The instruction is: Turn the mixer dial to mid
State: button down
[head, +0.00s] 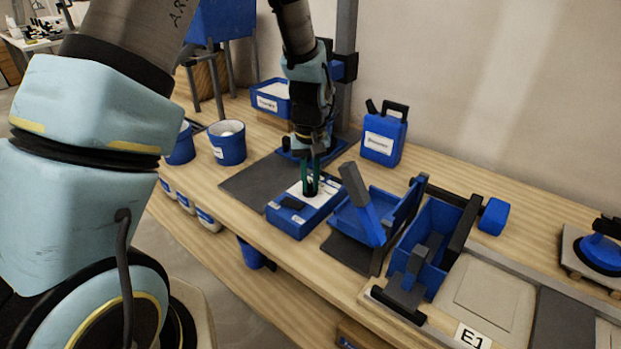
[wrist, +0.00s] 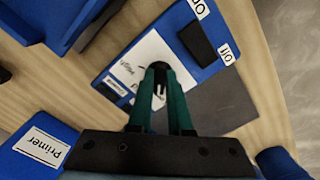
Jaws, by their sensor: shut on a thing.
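The mixer control box (head: 290,222) is blue with a white panel and sits on the bench. It also shows in the wrist view (wrist: 222,20), with a black rocker switch (wrist: 197,42) between two small labels. My gripper (head: 311,186) points down over the white panel (wrist: 128,72). In the wrist view its two teal fingers (wrist: 160,78) are shut on the black dial (wrist: 158,70). Small words stand on the panel beside the dial, too small to read surely. The fingers partly hide the dial, and I cannot tell its setting.
A blue primer jug (head: 382,137) stands behind the box. Blue buckets (head: 228,145) stand to the left. A blue tray with an upright handle (head: 362,205) and an open blue bin (head: 433,232) are close on the right. A dark mat (head: 258,178) lies beside the box.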

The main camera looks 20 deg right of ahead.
jog(key=m+p, duration=0.1)
jog(key=m, duration=0.3)
jog(key=shift+a+r+m, duration=0.1)
jog(key=shift+m, duration=0.2)
jog(key=shift+w+m+p, duration=0.15)
jog(key=shift+m+p, duration=0.75)
jog(key=shift+m, duration=1.1)
jog(key=c, duration=0.8)
grip_release()
jog(key=shift+c, duration=0.2)
notch_tip(320, 180, up, 11)
jog(key=shift+a, duration=0.15)
